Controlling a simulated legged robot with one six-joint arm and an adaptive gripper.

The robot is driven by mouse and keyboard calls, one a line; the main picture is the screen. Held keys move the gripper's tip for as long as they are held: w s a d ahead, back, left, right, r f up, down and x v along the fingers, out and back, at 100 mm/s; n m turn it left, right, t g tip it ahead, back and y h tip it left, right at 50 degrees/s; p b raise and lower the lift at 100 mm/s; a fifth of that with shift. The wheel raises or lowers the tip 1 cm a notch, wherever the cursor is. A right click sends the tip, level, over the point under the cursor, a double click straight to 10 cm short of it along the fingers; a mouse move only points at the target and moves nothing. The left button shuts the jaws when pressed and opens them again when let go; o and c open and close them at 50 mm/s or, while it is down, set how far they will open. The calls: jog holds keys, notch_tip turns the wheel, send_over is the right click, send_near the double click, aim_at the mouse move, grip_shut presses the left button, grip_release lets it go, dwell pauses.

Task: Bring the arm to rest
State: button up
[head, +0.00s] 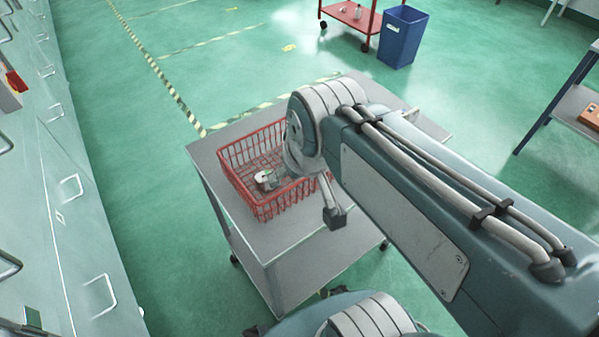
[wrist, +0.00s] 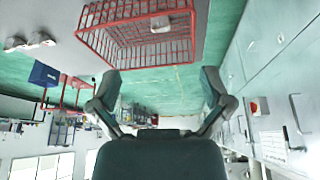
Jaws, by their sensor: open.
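My gripper (wrist: 160,82) is open in the wrist view, its two fingers wide apart with nothing between them. In the head view a dark finger (head: 334,216) shows below my arm's elbow, and the rest of the gripper is hidden by my arm. The red wire basket (head: 237,187) stands on the grey cart, partly covered by my arm in the head view. It also shows at the top of the wrist view (wrist: 120,48), apart from the fingers. A small light metal part (head: 267,179) lies in the basket.
The grey cart (head: 285,238) stands under my arm. Two pale parts (wrist: 40,39) lie on it in the wrist view. Grey cabinets (head: 85,200) line the left. A blue bin (head: 402,38) and red trolley (head: 345,15) stand farther back. The green floor between is clear.

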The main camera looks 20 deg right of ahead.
jog(key=s, duration=0.2)
jog(key=shift+s+t, duration=0.4)
